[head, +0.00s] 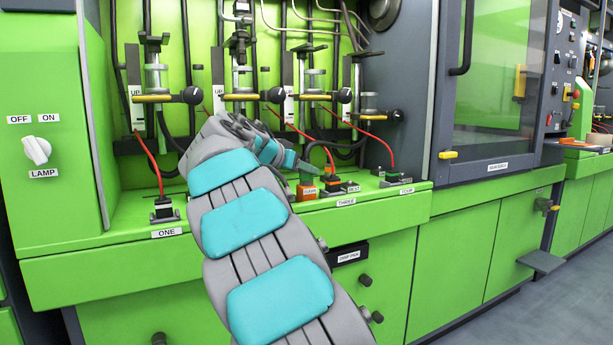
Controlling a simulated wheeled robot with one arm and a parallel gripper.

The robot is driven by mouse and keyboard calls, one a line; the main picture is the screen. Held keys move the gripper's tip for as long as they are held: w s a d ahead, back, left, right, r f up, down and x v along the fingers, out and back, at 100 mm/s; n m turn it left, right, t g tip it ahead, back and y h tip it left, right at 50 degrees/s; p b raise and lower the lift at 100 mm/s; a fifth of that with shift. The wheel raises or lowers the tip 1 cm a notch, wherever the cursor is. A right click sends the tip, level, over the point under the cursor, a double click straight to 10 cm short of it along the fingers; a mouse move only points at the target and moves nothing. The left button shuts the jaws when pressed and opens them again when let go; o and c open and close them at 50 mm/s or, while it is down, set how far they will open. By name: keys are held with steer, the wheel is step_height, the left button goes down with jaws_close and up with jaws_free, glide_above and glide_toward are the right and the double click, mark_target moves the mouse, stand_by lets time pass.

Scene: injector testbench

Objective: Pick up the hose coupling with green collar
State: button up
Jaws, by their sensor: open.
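My gripper (303,171) is at the far end of my grey and teal arm, above the green ledge of the testbench. It is small in the view and partly hidden by my own wrist; it is open. Just beyond and below it is an orange block marked CLEAN (306,191). I see no coupling in the gripper.
Stations on the green ledge (110,250) carry labels ONE, THREE and FOUR, with red cables (147,157) rising from black blocks. Upright injector holders (153,75) and metal pipes stand behind. A glass-fronted cabinet (490,75) is at right. A lamp switch (37,150) is at left.

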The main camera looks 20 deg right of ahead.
steer(key=x, duration=0.4)
steer(key=shift+f, duration=0.3)
jaws_close()
